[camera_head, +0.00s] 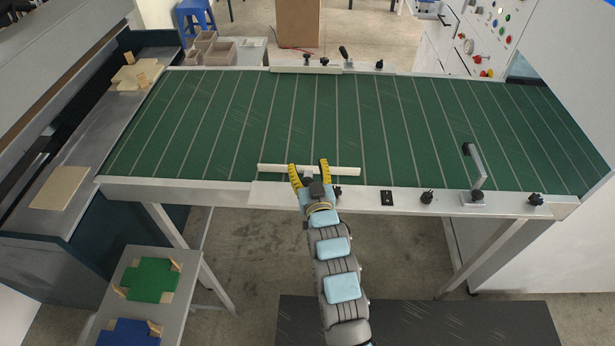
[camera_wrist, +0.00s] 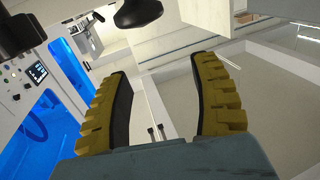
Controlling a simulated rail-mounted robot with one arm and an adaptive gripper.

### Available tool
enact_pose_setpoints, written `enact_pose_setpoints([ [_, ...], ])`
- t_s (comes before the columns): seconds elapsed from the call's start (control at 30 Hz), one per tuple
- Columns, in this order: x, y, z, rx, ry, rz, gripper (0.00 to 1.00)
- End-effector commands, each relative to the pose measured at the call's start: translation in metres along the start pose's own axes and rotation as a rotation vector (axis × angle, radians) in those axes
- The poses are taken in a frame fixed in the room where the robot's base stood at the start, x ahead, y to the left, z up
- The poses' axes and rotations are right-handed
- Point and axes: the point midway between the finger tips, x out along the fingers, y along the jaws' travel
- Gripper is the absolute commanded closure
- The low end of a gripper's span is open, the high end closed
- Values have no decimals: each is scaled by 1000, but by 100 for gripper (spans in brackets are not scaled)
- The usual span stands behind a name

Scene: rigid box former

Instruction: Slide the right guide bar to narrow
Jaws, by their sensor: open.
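A near white guide bar (camera_head: 346,171) lies along the near edge of the green belt (camera_head: 390,120). A far white guide bar (camera_head: 305,70) lies along the opposite edge. No marking shows which is the right one. Whether the fingers touch the bar or bracket cannot be told.
Black knobs (camera_head: 427,196) and an upright bracket (camera_head: 477,170) stand on the near rail, right of my gripper. A side table (camera_head: 190,262) with green and blue cut blanks is at lower left. The belt between the bars is clear.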

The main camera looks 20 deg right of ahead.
Motion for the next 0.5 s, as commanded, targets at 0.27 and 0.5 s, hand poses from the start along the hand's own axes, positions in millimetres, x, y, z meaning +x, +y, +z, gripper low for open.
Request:
enact_pose_setpoints([
  [0.27, 0, 0, -37, 0, 2, 0, 37],
  [0.5, 0, 0, -44, 0, 0, 0, 37],
])
